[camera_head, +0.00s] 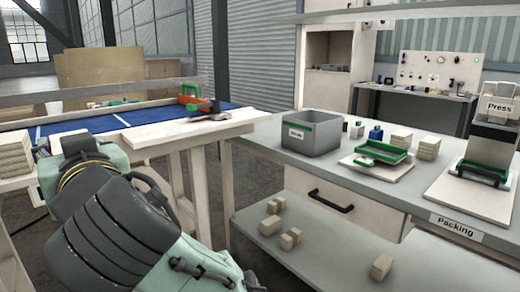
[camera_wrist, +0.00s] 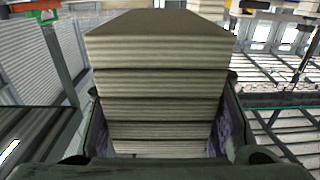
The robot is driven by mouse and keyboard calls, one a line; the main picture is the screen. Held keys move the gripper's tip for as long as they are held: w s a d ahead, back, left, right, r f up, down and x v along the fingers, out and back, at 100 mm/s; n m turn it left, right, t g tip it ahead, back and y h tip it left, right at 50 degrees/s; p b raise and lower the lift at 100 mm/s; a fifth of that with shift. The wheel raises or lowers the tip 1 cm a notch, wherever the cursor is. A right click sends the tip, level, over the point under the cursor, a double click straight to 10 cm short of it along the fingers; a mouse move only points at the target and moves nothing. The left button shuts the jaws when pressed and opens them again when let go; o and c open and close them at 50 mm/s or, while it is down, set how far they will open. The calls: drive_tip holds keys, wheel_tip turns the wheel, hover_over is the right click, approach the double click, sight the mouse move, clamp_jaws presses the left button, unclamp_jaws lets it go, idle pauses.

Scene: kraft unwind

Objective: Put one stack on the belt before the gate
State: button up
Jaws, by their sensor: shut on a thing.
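A tall layered kraft stack (camera_wrist: 158,52) fills the middle of the wrist view. My gripper (camera_wrist: 160,125) is shut on it, with a finger along each side. In the head view my arm hides most of the gripper. A pale layered block (camera_head: 56,143) shows just behind my wrist there; I cannot tell whether it is the held stack. Another layered stack (camera_head: 14,153) stands at the far left edge. The blue belt (camera_head: 130,117) runs behind my arm. A red-orange and green fixture (camera_head: 193,98) stands at its right end; I cannot tell whether it is the gate.
A pale wooden table end (camera_head: 190,130) lies right of my arm. The packing bench (camera_head: 375,185) carries a grey bin (camera_head: 305,133), a green-edged tray (camera_head: 383,153), small stacks (camera_head: 428,147) and a press (camera_head: 490,140). Loose blocks (camera_head: 290,238) lie on its lower shelf.

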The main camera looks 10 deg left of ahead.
drive_tip(key=w+d+f+m+t+h, duration=0.2)
drive_tip(key=w+d+f, duration=0.25)
drive_tip(key=w, duration=0.45)
drive_tip(key=w+d+f+m+t+h, duration=0.1)
drive_tip(key=w+d+f+m+h, duration=0.2)
drive_tip(key=w+f, duration=0.4)
drive_tip(key=w+d+f+m+t+h, duration=0.15)
drive_tip(key=w+d+f, duration=0.3)
drive_tip(key=w, duration=0.55)
drive_tip(key=w+d+f+m+t+h, duration=0.2)
drive_tip(key=w+d+f+h, duration=0.3)
drive_tip(key=d+f, duration=0.45)
drive_tip(key=s+d+f+m+h, duration=0.1)
drive_tip(key=d+f+m+h, duration=0.15)
drive_tip(key=d+f, duration=0.7)
drive_tip(key=s+d+f+m+h, duration=0.25)
drive_tip(key=d+f, duration=0.35)
drive_tip(key=f, duration=0.7)
drive_tip(key=s+a+f+h, duration=0.1)
drive_tip(key=s+a+f, duration=0.1)
drive_tip(key=s+f, duration=0.2)
drive_tip(key=s+a+f+h, duration=0.1)
drive_tip(key=s+a+f, duration=0.2)
drive_tip(key=f, duration=0.6)
drive_tip(key=shift+s+g+h, duration=0.35)
drive_tip(key=shift+s, duration=0.05)
